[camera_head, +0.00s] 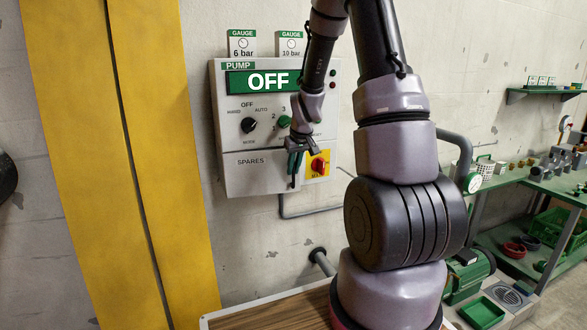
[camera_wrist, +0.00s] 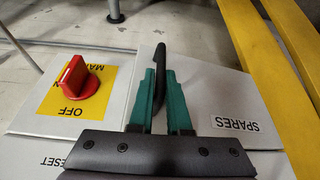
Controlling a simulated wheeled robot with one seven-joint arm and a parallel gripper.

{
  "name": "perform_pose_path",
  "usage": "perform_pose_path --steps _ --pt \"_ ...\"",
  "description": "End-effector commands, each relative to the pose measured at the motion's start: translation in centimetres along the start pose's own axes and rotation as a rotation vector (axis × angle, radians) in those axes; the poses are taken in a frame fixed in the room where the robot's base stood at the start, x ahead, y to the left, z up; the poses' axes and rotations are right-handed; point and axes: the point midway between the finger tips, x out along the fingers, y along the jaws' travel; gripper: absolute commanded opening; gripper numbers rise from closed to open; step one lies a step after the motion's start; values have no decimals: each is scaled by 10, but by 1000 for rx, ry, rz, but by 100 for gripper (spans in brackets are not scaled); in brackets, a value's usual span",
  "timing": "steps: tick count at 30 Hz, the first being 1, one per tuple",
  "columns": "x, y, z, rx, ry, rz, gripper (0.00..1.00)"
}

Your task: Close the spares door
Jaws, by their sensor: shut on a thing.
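The spares door (camera_head: 250,178) is the light grey panel marked SPARES at the lower left of the pump panel (camera_head: 222,115). It also shows at the right in the wrist view (camera_wrist: 228,100). It looks nearly flush with the panel in the head view; I cannot tell if a small gap is left. Its black handle (camera_wrist: 159,62) stands upright near the door's edge beside the red switch. My gripper (camera_head: 293,172) is at this handle, with its green fingers shut on it. The fingers hide the handle's lower part.
The red mains switch (camera_wrist: 76,86) on its yellow plate (camera_head: 323,163) is close beside my gripper. Selector knobs (camera_head: 249,125) sit above the door. A yellow post (camera_head: 140,150) stands to the left. A wooden-topped table (camera_head: 275,312) is below, and a green workbench (camera_head: 530,180) is at the right.

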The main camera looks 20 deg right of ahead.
Motion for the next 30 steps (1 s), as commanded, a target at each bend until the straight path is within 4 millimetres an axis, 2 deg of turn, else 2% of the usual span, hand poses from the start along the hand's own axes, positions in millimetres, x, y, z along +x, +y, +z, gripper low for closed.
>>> perform_pose_path --steps 20,30 --pt "0 0 -1 -2 1 0 0" --pt "13 11 -32 -65 1 -27 0"
